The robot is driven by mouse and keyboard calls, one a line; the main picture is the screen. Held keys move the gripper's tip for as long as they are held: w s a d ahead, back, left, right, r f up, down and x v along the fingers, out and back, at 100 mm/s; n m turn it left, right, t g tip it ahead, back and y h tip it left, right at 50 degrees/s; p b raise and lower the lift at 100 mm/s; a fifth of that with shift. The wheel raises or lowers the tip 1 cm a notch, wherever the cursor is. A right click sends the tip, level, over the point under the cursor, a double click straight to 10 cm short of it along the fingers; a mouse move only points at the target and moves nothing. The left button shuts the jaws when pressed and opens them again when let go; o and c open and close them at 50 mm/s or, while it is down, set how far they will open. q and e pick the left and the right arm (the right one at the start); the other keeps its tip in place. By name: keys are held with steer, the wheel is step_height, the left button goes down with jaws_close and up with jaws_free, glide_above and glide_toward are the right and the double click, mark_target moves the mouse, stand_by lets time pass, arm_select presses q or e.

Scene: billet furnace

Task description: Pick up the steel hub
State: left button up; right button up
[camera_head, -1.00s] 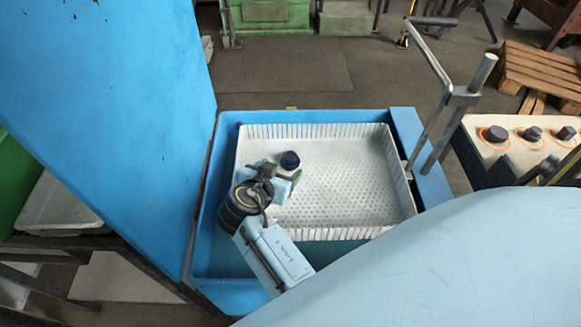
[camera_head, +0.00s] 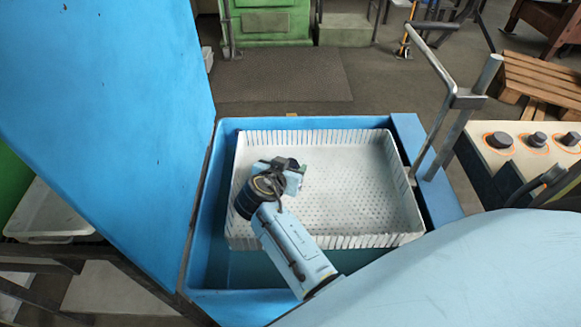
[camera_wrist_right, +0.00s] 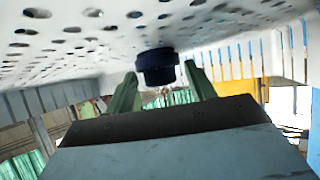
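The steel hub (camera_wrist_right: 157,66) is a short, dark round piece on the perforated floor of the white basket. In the head view, my right gripper (camera_head: 287,169) is down in the basket at the hub and hides most of it. In the right wrist view, the green fingers of the right gripper (camera_wrist_right: 161,78) stand apart, one on each side of the hub. A gap shows beside the hub, so the gripper is open and not clamped on it. My left gripper is not in view.
The white basket (camera_head: 364,207) sits in a blue tank (camera_head: 213,260) with a tall blue panel (camera_head: 110,110) at its left. A metal handle (camera_head: 440,75) rises at the right edge. Dark round parts (camera_head: 497,140) stand on a pale table at right. The basket's right half is empty.

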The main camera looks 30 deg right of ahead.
steer(key=c, duration=0.9)
steer(key=shift+c, duration=0.2)
steer(key=shift+r, duration=0.15)
